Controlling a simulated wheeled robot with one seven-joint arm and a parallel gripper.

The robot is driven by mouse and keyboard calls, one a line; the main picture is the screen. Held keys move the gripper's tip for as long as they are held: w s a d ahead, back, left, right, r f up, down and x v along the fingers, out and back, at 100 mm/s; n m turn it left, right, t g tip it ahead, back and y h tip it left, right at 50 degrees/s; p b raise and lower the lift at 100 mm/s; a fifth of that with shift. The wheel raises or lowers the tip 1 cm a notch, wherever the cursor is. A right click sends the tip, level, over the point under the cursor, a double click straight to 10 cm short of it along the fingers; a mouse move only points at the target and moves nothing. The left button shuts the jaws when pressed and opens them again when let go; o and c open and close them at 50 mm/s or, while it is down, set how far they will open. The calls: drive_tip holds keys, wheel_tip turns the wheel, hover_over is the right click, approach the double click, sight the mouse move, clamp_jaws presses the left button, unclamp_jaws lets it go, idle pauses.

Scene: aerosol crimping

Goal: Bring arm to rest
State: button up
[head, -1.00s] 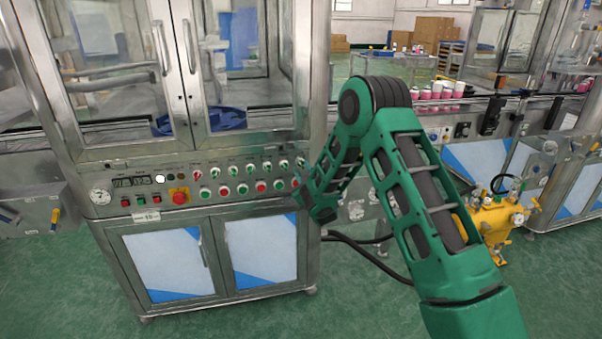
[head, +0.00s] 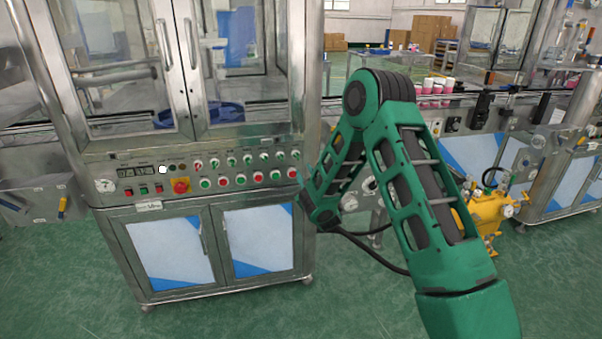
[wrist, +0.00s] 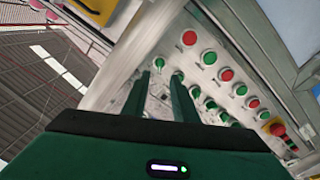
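My green arm (head: 425,185) rises from the lower right of the head view, bends at a dark elbow joint and slopes down toward the cabinet's right side. My gripper is not clearly visible in the head view. In the wrist view, my gripper (wrist: 160,78) shows two green fingers with a gap between them and nothing held. Beyond the fingers is the button panel (wrist: 222,78) with red and green buttons. This button panel also shows in the head view (head: 206,187), on the front of the steel cabinet. I cannot tell the exact distance from the fingers to the panel.
The steel cabinet (head: 295,240) stands left of my arm, with glass doors above and closed lower doors. A yellow machine (head: 488,213) stands to the right, near a conveyor line bearing pink and white cans (head: 437,86). Open green floor (head: 260,315) lies in front.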

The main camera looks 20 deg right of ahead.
drive_tip(key=s+d+r+m+g+h, duration=0.35)
drive_tip(key=s+d, duration=0.25)
drive_tip(key=d, duration=0.3)
drive_tip(key=s+d+r+m+g+h, duration=0.2)
drive_tip(key=s+d+r+g, duration=0.15)
drive_tip(key=s+d, duration=0.4)
drive_tip(key=s+d+r+m+g, duration=0.25)
drive_tip(key=s+d, duration=0.25)
drive_tip(key=s, duration=0.4)
drive_tip(key=s+a+m+g+y, duration=0.1)
drive_tip(key=s+a+g+y, duration=0.1)
drive_tip(key=s, duration=1)
drive_tip(key=s+a+m+g+y, duration=0.1)
drive_tip(key=s+a+g+y, duration=0.1)
drive_tip(key=s, duration=1)
drive_tip(key=s+a+m+g+y, duration=0.2)
drive_tip(key=s+a+g, duration=0.2)
drive_tip(key=s, duration=0.8)
drive_tip(key=shift+s+r+g, duration=0.35)
drive_tip(key=shift+r, duration=0.1)
drive_tip(key=shift+w+f, duration=0.25)
drive_tip(key=shift+w, duration=0.4)
